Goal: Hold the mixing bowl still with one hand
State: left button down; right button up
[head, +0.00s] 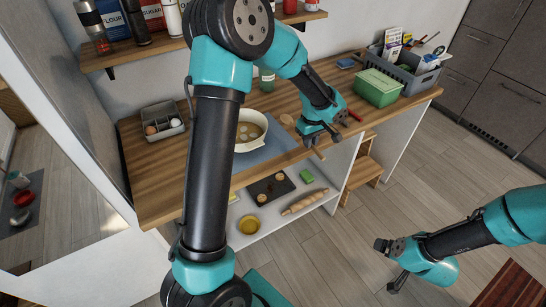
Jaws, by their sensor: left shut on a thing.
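The cream mixing bowl (262,119) stands on a blue-grey mat (277,143) on the wooden counter, with pale round pieces in brownish contents. A wooden spoon (288,119) lies to the right of the bowl. My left gripper (318,146) is at the counter's front edge, right of the bowl and apart from it. It looks shut on the spoon's handle, whose end shows below the fingers. My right gripper (386,265) is open and empty, low over the floor at the right, far from the bowl.
An egg box (162,121) sits left of the bowl. A green box (377,88) and a grey crate (418,72) stand at the counter's right. A lower shelf holds a rolling pin (304,202), a dark tray (257,190) and a yellow bowl (249,224). A wooden stool (364,170) stands below.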

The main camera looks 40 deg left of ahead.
jog(key=w+a+r+n+t+y, duration=0.1)
jog(key=a+r+n, duration=0.15)
jog(key=a, duration=0.35)
jog(key=w+a+r+n+y, duration=0.1)
jog(key=a+r, duration=0.2)
jog(key=a, duration=0.3)
jog(key=n+g+y, duration=0.1)
jog(key=n+y, duration=0.5)
jog(key=n, duration=0.1)
send_near(256, 146)
jog(key=d+r, duration=0.1)
jog(key=shift+s, duration=0.25)
jog(key=x, duration=1.2)
jog(key=shift+w+d+f, duration=0.1)
jog(key=shift+d+f, duration=0.05)
jog(key=shift+f, duration=0.1)
jog(key=shift+h, duration=0.3)
jog(key=c, duration=1.3)
